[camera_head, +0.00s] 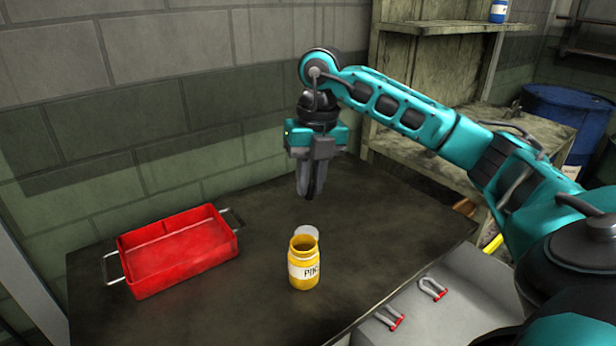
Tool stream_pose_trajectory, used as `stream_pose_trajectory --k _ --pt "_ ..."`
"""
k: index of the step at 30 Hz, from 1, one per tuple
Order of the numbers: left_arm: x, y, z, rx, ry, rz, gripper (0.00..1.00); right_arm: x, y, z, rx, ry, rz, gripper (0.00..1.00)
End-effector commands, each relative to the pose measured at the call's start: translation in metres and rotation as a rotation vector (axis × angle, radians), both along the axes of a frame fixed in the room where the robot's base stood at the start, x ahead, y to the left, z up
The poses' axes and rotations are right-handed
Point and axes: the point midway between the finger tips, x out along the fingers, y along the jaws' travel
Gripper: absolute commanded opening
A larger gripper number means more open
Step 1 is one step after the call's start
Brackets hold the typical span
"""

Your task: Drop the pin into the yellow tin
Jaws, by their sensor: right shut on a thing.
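The yellow tin (304,270) stands upright on the dark table, its open mouth facing up and a white label reading "PIN" on its side. A pale round piece (306,233) shows right behind its rim; I cannot tell whether it touches the tin. My right gripper (311,193) points down above the table, higher in the picture than the tin and apart from it. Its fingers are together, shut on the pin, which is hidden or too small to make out. My left gripper is not in view.
A red tray (181,272) with metal handles sits on the left of the dark table (268,312). A brick wall stands behind. A wooden shelf (440,28) and a blue barrel (566,115) are at the right. The table between tray and tin is clear.

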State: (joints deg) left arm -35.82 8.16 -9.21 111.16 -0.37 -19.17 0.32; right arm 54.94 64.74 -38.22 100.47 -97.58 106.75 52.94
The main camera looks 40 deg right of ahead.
Motion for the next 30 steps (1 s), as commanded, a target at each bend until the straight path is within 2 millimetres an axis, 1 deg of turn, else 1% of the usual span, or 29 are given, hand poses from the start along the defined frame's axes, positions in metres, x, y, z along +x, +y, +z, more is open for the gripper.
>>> stream_pose_trajectory --k 4,6,12,15,23,24,30 --pt "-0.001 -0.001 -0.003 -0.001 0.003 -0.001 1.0 -0.001 0.0 -0.016 -0.001 0.004 0.0 0.0" --pt "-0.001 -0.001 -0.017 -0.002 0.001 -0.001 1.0 0.0 0.0 -0.03 0.0 0.001 0.001 0.0" --pt "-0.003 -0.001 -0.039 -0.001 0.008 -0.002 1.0 0.0 0.0 -0.05 0.0 -0.001 0.001 0.0" --pt "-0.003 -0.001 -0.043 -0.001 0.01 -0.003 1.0 0.0 0.0 -0.054 0.0 -0.002 0.001 0.0" --pt "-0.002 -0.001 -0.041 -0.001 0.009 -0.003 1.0 0.0 0.0 -0.052 0.0 -0.002 0.002 0.0" --pt "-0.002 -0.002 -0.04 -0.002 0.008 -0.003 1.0 0.0 0.0 -0.052 0.0 -0.002 0.002 0.22" --pt "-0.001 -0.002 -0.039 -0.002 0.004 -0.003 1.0 0.0 0.0 -0.052 0.0 -0.002 0.002 0.41"
